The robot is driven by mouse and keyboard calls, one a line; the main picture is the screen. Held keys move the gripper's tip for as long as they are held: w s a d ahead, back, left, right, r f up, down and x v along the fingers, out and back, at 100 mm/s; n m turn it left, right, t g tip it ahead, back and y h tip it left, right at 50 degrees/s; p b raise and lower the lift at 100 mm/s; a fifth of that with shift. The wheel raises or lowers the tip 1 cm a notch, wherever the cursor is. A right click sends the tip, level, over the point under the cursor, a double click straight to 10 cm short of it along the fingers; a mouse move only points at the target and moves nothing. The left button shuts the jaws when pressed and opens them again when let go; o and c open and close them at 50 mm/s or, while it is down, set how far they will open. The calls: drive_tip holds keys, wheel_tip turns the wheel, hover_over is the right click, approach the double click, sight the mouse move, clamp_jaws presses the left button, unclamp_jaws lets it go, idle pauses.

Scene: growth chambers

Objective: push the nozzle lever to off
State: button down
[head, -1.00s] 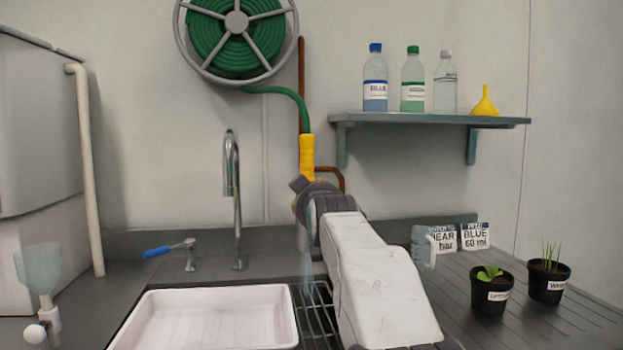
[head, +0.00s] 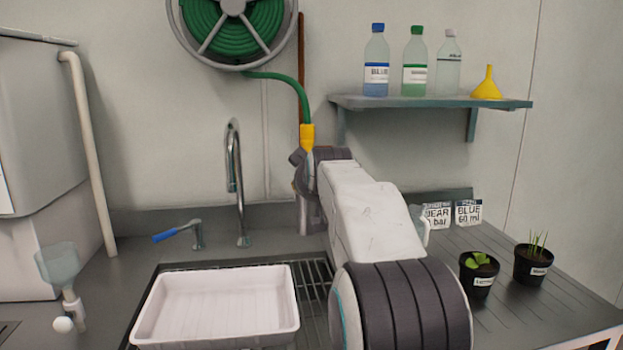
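The yellow hose end (head: 307,137) hangs at the end of the green hose (head: 292,91), in front of the back wall. The nozzle below it is mostly hidden behind my arm, and I cannot make out its lever. My arm reaches up and away to this spot from the lower right. Its dark far end, with my gripper (head: 308,178), is right at the nozzle, just below the yellow part. I cannot tell whether the fingers touch the lever or are open or shut.
A white tray (head: 146,325) sits over the sink grate, left of my arm. A tap (head: 238,185) and blue-handled lever (head: 172,234) stand behind it. Two potted plants (head: 480,285) and label cards (head: 468,212) are at right. A shelf (head: 430,103) holds bottles and a yellow funnel.

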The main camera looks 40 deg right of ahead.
drive_tip(key=shift+f, duration=0.2)
drive_tip(key=c, duration=1.2)
unclamp_jaws()
drive_tip(key=shift+r, duration=0.15)
drive_tip(key=shift+c, duration=0.2)
drive_tip(key=v, duration=1.2)
drive_tip(key=s+a+f+n+g+y+p, duration=0.1)
drive_tip(key=s+a+f+g+y+p, duration=0.15)
drive_tip(key=a+p, duration=0.3)
drive_tip(key=s+a+f+n+g+y+p, duration=0.1)
drive_tip(key=s+a+f+y+p, duration=0.2)
drive_tip(key=a, duration=0.4)
drive_tip(key=s+a+f+g+p, duration=0.2)
drive_tip(key=s+a+f+p, duration=0.2)
drive_tip(key=s, duration=0.4)
drive_tip(key=s+a+f+n+g+p, duration=0.1)
drive_tip(key=s+a+f+g+p, duration=0.1)
drive_tip(key=s, duration=0.6)
drive_tip(key=a+f+p, duration=0.1)
drive_tip(key=a+p, duration=0.1)
drive_tip(key=shift+a+f+g+y+p, duration=0.35)
drive_tip(key=shift+a+f+p, duration=0.05)
